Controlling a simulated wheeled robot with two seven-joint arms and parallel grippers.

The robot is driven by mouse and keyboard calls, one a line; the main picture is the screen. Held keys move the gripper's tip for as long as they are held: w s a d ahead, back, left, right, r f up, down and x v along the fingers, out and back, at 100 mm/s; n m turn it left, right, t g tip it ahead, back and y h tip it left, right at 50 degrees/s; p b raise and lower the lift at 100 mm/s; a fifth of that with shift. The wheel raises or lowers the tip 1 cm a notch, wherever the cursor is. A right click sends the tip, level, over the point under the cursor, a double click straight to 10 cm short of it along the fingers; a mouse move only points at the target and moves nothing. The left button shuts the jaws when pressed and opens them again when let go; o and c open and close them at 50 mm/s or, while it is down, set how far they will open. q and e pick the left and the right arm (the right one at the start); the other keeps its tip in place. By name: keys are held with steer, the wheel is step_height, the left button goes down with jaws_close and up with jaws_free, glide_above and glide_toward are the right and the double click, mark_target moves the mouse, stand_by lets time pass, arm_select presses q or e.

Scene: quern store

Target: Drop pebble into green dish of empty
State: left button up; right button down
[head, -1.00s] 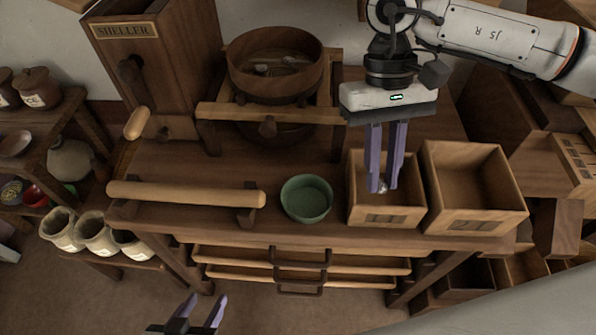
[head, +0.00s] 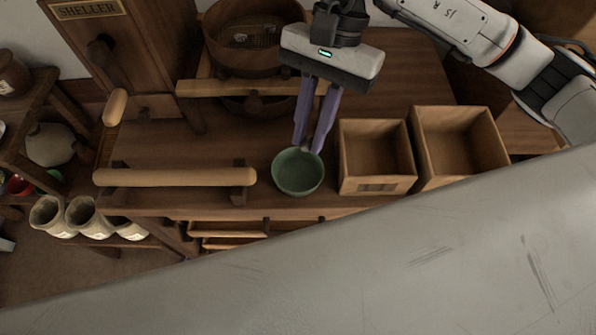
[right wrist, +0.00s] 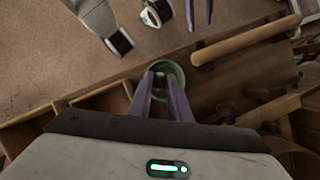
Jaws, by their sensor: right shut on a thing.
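The green dish (head: 297,176) sits on the wooden bench, left of two open wooden boxes. My right gripper (head: 309,148) is over the far rim of the dish, fingers pointing down and shut on a small grey pebble (head: 308,146). The pebble is mostly hidden by the purple fingertips. In the right wrist view the dish (right wrist: 177,68) shows beyond the fingertips (right wrist: 161,78), which overlap its opening. My left gripper is not in the head view now.
The near wooden box (head: 375,189) and the far-right box (head: 462,179) look empty. A wooden roller handle (head: 175,177) lies left of the dish. A round sieve tub (head: 250,50) stands behind. A large grey surface blocks the lower part of the head view.

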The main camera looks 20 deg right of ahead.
mark_target(310, 144)
step_height(310, 144, down, 3)
steer(key=shift+f+b, duration=0.15)
steer(key=shift+b, duration=0.3)
steer(key=shift+f, duration=0.25)
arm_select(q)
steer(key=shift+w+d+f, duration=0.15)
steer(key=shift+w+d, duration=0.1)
arm_select(e)
steer(key=c, duration=1.6)
jaws_free()
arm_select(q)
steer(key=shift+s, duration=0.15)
arm_select(e)
steer(key=shift+o, duration=0.2)
